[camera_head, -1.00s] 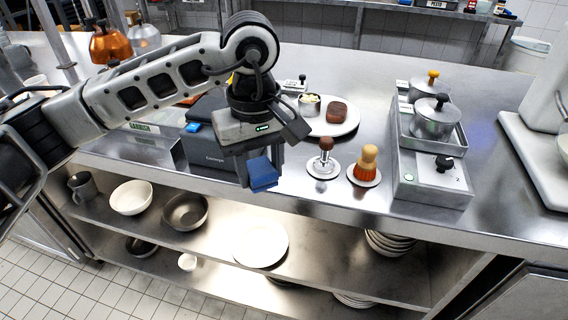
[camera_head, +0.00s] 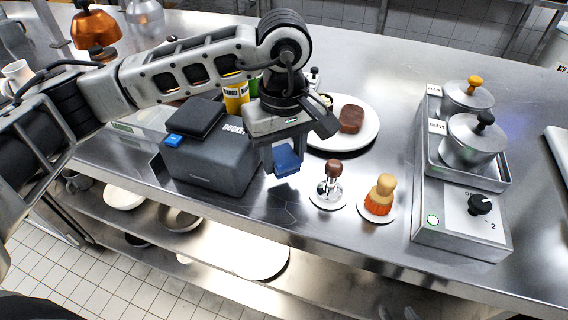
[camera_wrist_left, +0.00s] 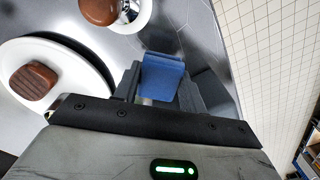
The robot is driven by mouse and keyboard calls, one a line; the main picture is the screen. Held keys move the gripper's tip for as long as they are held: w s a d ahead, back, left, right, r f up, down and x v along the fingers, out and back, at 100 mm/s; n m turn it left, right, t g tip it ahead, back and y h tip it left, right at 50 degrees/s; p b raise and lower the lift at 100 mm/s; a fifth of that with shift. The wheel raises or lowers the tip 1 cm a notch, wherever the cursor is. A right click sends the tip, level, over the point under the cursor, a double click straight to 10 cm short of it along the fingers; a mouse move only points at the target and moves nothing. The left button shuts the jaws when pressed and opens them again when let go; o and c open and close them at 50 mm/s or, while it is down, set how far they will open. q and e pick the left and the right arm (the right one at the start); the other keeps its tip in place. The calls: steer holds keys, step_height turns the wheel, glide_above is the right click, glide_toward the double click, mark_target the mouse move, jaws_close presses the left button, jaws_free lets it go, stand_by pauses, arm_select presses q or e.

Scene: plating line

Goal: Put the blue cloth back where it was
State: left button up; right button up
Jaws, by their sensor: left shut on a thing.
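The blue cloth (camera_head: 286,160) is a small folded piece. My left gripper (camera_head: 284,164) is shut on it and holds it above the steel counter (camera_head: 262,215), near the front edge. In the left wrist view the cloth (camera_wrist_left: 162,76) sits between the two dark fingers of the gripper (camera_wrist_left: 160,88). I cannot tell how high above the counter it is. My right gripper is not in view.
A dark printer-like box (camera_head: 212,160) stands just left of the gripper. A white plate (camera_head: 366,112) with a brown patty (camera_head: 351,118) is behind it.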

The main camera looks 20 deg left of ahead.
mark_target(283, 155)
arm_select(q)
step_height(283, 155, down, 3)
steer(key=shift+f, duration=0.45)
steer(key=o, duration=0.9)
steer(key=shift+r, duration=0.1)
arm_select(e)
steer(key=shift+w+r, duration=0.3)
steer(key=shift+w, duration=0.1)
arm_select(q)
steer(key=shift+o, duration=0.2)
steer(key=shift+r+p, duration=0.3)
steer(key=shift+p, duration=0.1)
steer(key=shift+r+b, duration=0.3)
steer(key=shift+r, duration=0.05)
step_height(283, 155, up, 11)
steer(key=shift+b, duration=0.75)
arm_select(e)
steer(key=shift+s+f, duration=0.15)
steer(key=shift+f, duration=0.2)
steer(key=shift+a, duration=0.15)
